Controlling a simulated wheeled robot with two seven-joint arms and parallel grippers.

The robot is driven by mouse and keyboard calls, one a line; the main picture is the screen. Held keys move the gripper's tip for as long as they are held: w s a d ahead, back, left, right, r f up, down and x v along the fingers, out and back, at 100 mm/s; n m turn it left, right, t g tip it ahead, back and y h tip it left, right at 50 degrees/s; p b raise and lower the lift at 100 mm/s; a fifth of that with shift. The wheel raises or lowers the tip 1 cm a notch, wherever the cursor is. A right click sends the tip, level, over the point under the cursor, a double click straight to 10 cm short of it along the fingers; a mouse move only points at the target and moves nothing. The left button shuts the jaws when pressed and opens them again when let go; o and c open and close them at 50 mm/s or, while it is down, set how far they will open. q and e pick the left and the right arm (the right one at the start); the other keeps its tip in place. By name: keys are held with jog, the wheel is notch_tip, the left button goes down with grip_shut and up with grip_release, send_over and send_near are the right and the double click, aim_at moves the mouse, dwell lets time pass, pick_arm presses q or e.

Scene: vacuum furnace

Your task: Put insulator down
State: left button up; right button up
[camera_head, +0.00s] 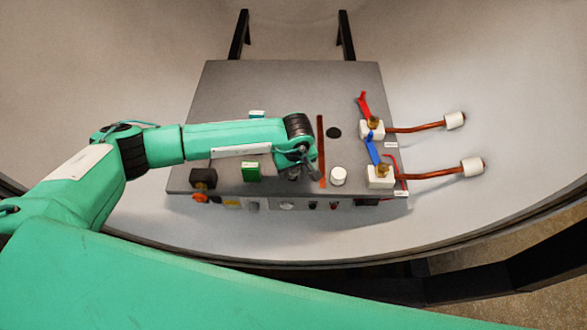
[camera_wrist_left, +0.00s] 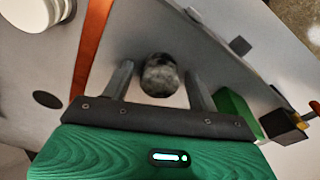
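A white round cylinder (camera_head: 338,176), which looks like an insulator, stands upright on the grey plate (camera_head: 230,90) near its front edge; it also shows at the upper left of the left wrist view (camera_wrist_left: 45,10). My left gripper (camera_head: 294,172) is low over the plate, left of this cylinder and apart from it. In the left wrist view my left gripper (camera_wrist_left: 160,85) is open. A mottled grey round piece (camera_wrist_left: 160,75) lies between its fingers, with a gap on each side. I cannot tell whether this piece is an insulator. My right gripper is not in view.
A copper-coloured strip (camera_head: 321,150) and a dark hole (camera_head: 334,132) are close right of the gripper. White blocks (camera_head: 371,129) with copper rods (camera_head: 415,128) stand at the plate's right edge. A green block (camera_head: 252,172) and a dark block (camera_head: 203,177) are at left. The back left is clear.

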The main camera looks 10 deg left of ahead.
aim_at(296, 173)
pick_arm(q)
jog(key=shift+r+p, duration=0.25)
jog(key=shift+p, duration=0.05)
notch_tip(296, 173, up, 12)
jog(key=s+b, duration=0.1)
jog(key=b, duration=0.2)
jog(key=shift+d+f+b, duration=0.15)
jog(key=shift+d+b, duration=0.25)
jog(key=shift+s, duration=0.15)
